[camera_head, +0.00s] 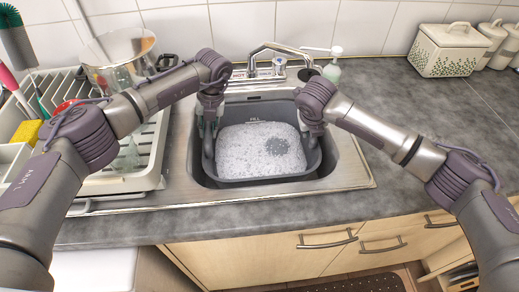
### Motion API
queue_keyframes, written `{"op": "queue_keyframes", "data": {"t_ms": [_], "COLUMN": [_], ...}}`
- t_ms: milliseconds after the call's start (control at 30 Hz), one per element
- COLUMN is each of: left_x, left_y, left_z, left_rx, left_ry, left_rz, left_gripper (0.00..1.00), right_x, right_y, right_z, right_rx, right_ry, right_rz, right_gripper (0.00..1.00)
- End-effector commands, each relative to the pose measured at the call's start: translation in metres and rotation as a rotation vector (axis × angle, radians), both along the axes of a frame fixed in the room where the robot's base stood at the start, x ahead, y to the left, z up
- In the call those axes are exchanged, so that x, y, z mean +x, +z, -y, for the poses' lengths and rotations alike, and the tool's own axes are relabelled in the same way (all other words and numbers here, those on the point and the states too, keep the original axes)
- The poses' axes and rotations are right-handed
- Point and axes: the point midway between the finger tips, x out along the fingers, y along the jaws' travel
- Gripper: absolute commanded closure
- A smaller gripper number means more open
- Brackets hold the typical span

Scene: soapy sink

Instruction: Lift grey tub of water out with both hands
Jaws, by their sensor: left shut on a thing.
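The grey tub (262,181) sits in the steel sink in the middle of the head view. It holds water covered with white suds (245,148), with a darker bare patch toward the right. My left gripper (209,130) points down at the tub's left side and is shut on its rim. My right gripper (312,133) is at the tub's right side. Its fingers are mostly hidden behind my wrist, so I cannot tell whether they hold the rim.
A chrome tap (268,50) and a soap bottle (332,70) stand behind the sink. A patterned white bin (448,50) stands at the back right. The right counter is mostly clear.

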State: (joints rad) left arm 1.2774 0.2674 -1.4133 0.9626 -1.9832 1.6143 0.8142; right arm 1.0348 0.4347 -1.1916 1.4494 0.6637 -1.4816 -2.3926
Motion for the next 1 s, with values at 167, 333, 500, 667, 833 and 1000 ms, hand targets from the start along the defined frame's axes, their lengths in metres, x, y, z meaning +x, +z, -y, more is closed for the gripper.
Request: {"op": "queue_keyframes", "data": {"t_ms": [167,333,500,667,833,1000], "left_x": [0.001,0.001,0.001,0.001,0.001,0.001], "left_y": [0.012,0.025,0.038,0.043,0.042,0.042], "left_z": [0.001,0.001,0.001,0.001,0.001,0.001], "left_rx": [-0.002,-0.002,-0.002,-0.002,-0.002,-0.002], "left_ry": [-0.001,-0.001,-0.001,-0.001,-0.001,-0.001], "left_rz": [0.003,0.003,0.003,0.003,0.003,0.003], "left_gripper": [1.00,1.00,1.00,1.00,1.00,1.00], "right_x": [0.002,0.002,0.002,0.002,0.002,0.002], "right_y": [0.013,0.026,0.038,0.043,0.043,0.043], "right_z": [-0.001,-0.001,-0.001,-0.001,-0.001,-0.001], "right_rx": [0.003,0.003,0.003,0.003,0.003,0.003], "right_ry": [0.001,0.001,0.001,0.001,0.001,0.001], "right_rz": [0.006,0.007,0.006,0.006,0.006,0.006], "right_gripper": [1.00,1.00,1.00,1.00,1.00,1.00]}}
